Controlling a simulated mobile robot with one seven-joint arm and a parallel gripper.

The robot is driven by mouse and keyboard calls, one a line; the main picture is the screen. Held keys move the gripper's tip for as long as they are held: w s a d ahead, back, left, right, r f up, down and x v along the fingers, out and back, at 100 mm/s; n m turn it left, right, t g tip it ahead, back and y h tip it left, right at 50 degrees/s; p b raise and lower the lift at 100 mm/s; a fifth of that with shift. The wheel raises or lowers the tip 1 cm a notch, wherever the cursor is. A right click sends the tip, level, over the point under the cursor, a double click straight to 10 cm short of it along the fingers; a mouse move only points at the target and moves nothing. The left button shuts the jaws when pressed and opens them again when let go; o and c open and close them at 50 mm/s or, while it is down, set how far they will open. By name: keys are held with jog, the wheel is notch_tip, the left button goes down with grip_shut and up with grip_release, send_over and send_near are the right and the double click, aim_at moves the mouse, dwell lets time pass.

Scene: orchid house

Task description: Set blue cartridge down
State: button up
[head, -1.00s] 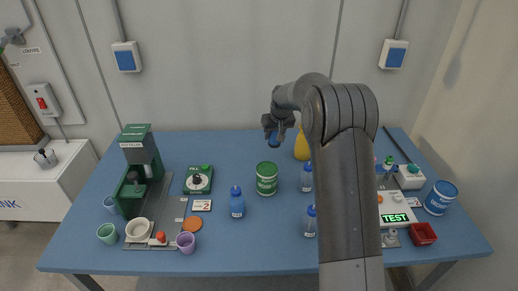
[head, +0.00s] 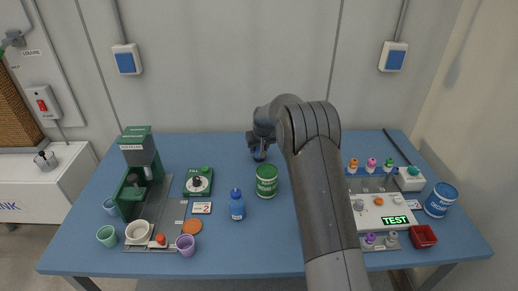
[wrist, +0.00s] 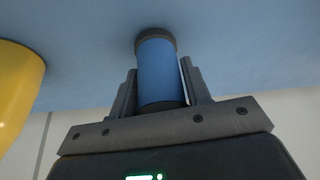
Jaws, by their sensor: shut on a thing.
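The blue cartridge (wrist: 160,68) is a blue cylinder with a dark end, held between the two fingers of my gripper (wrist: 157,88) in the wrist view. Its dark end points at the blue tabletop (wrist: 240,45); I cannot tell whether it touches. In the head view my gripper (head: 259,144) is over the back middle of the table (head: 225,152), and the cartridge (head: 259,155) shows just below it. The gripper is shut on the cartridge. My arm hides part of the table to the right.
A green can (head: 267,180) stands in front of the gripper, and a blue bottle (head: 237,205) stands further forward. A yellow object (wrist: 18,90) is near the gripper in the wrist view. A green machine (head: 138,165) stands at left.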

jog(key=shift+f, duration=0.1)
jog(key=o, duration=1)
